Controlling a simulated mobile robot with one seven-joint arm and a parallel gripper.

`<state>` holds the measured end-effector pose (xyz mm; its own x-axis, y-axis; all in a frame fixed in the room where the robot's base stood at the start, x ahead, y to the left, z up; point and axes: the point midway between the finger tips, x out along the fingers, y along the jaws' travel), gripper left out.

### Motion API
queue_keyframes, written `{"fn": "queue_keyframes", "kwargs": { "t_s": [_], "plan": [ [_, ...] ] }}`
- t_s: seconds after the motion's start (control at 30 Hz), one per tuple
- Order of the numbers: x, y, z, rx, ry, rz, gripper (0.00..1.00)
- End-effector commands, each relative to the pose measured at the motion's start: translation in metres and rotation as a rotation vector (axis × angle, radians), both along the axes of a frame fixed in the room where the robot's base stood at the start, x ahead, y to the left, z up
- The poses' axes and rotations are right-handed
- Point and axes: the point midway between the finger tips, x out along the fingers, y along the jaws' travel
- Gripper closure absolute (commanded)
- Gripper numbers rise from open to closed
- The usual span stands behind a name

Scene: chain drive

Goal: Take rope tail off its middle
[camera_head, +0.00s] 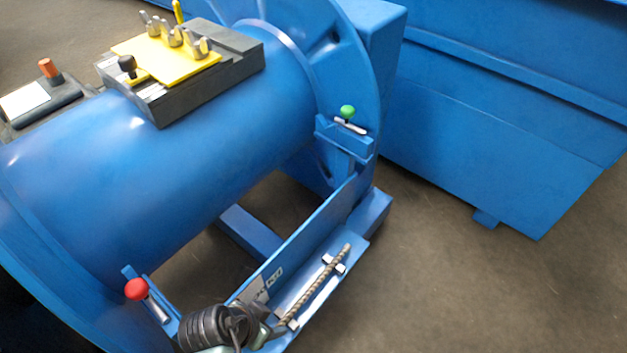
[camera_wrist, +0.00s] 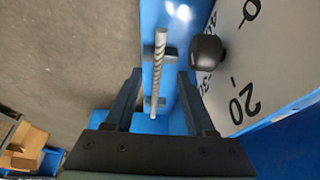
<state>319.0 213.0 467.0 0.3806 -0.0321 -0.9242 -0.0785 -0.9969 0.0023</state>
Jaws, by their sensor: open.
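The rope tail (camera_head: 312,287) is a short grey-brown twisted length on the blue ledge of the drum frame. It lies across two small pale supports, one near its upper end (camera_head: 334,264) and one near its lower end (camera_head: 291,322). In the wrist view the rope tail (camera_wrist: 159,70) runs upright in the picture, between the two fingers of my open gripper (camera_wrist: 160,73). The fingers are on either side of it with gaps. Whether they are level with it in depth I cannot tell. In the head view, my wrist partly hides the ledge's lower end.
A black knob (camera_wrist: 207,52) and a grey numbered plate (camera_wrist: 244,60) are close to the right finger. A red knob (camera_head: 136,289) and a green knob (camera_head: 347,111) are on the frame. A blue container (camera_head: 490,130) stands at the right. The floor between is clear.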

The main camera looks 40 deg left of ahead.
Motion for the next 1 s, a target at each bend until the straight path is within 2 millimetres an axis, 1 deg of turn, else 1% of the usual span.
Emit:
{"fn": "queue_keyframes", "kwargs": {
  "t_s": [0.03,0.17,0.27,0.53,0.63,0.8,0.83,0.97,1.0],
  "plan": [
    [0.002,0.000,-0.007,0.001,0.000,0.001,0.45],
    [0.004,0.000,-0.010,0.002,0.000,0.001,0.45],
    [0.007,0.000,-0.017,0.002,0.000,0.000,0.45],
    [0.022,-0.004,-0.053,0.001,0.000,0.001,0.45],
    [0.025,-0.004,-0.057,0.002,-0.001,0.002,0.45],
    [0.025,-0.004,-0.055,0.003,-0.001,0.001,0.45],
    [0.025,-0.004,-0.055,0.003,-0.001,0.001,0.47],
    [0.025,-0.004,-0.055,0.003,0.000,0.001,0.70],
    [0.025,-0.004,-0.055,0.003,0.000,0.001,0.77]
  ]
}}
